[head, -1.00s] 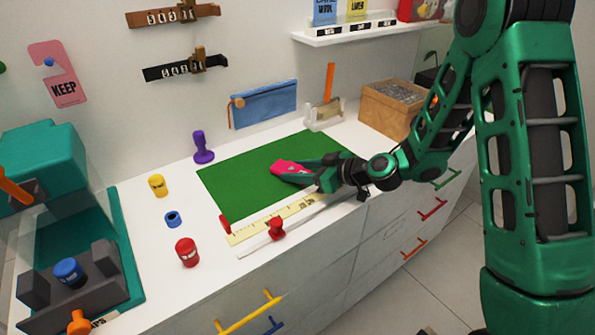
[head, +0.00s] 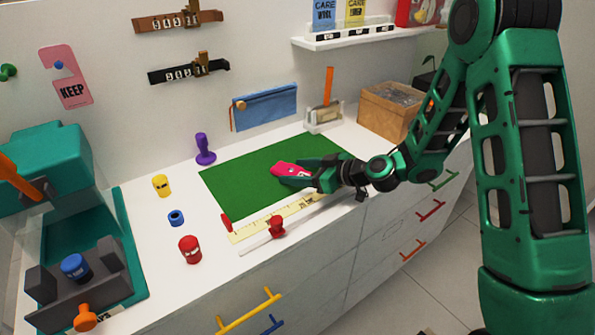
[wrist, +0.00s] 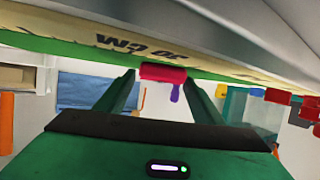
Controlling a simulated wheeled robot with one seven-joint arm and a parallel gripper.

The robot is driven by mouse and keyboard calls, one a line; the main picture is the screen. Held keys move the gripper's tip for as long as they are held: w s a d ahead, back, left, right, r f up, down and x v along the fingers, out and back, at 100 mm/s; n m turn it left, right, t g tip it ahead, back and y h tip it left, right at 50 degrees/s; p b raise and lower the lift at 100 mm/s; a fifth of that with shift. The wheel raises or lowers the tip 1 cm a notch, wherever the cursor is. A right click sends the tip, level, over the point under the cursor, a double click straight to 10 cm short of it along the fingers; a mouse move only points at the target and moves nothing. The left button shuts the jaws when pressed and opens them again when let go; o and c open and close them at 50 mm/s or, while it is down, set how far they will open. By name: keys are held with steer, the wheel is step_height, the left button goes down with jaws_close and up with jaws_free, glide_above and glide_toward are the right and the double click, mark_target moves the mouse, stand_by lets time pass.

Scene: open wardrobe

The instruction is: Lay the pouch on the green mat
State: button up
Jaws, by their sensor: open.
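The blue pouch (head: 264,108) is against the wall behind the mat, beside a round wooden peg at its upper left. It also shows at the left of the wrist view (wrist: 86,90). The green mat (head: 233,178) lies flat on the white counter. My gripper (head: 292,172) is open, low over the right part of the mat and well in front of the pouch. A pink-red object (head: 284,168) is at its fingertips, and shows between them in the wrist view (wrist: 163,72). I cannot tell whether the fingers touch it.
A ruler (head: 277,217) and a red-knobbed item (head: 277,227) lie along the mat's front edge. A purple knobbed piece (head: 204,149) stands left of the mat. A clear holder (head: 323,118) and cardboard box (head: 388,112) stand behind right. The mat's left part is bare.

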steer(key=shift+s+f+g, duration=0.3)
steer(key=shift+s+f, duration=0.1)
steer(key=shift+f, duration=0.35)
steer(key=shift+w+d+r, duration=0.2)
steer(key=shift+w+r, duration=0.1)
steer(key=v, duration=1.1)
steer(key=shift+s+d+r, duration=0.15)
steer(key=shift+s+r, duration=0.05)
steer(key=shift+r, duration=0.35)
steer(key=s+d+r+m+g+h, duration=0.1)
steer(key=s+d+m+g+h, duration=0.35)
steer(key=s+d, duration=0.65)
steer(key=s+d+m+g+h, duration=0.1)
steer(key=s+d+m+h, duration=0.7)
steer(key=d, duration=0.6)
steer(key=s+d+r+m+g, duration=0.1)
steer(key=s+d+r+m, duration=0.1)
steer(key=s, duration=0.3)
steer(key=s+d+r+m+g+y, duration=0.1)
steer(key=s+d+r+m, duration=0.1)
steer(key=s, duration=0.4)
steer(key=shift+s+d+m, duration=0.35)
steer(key=shift+d+m, duration=0.05)
steer(key=shift+m, duration=0.25)
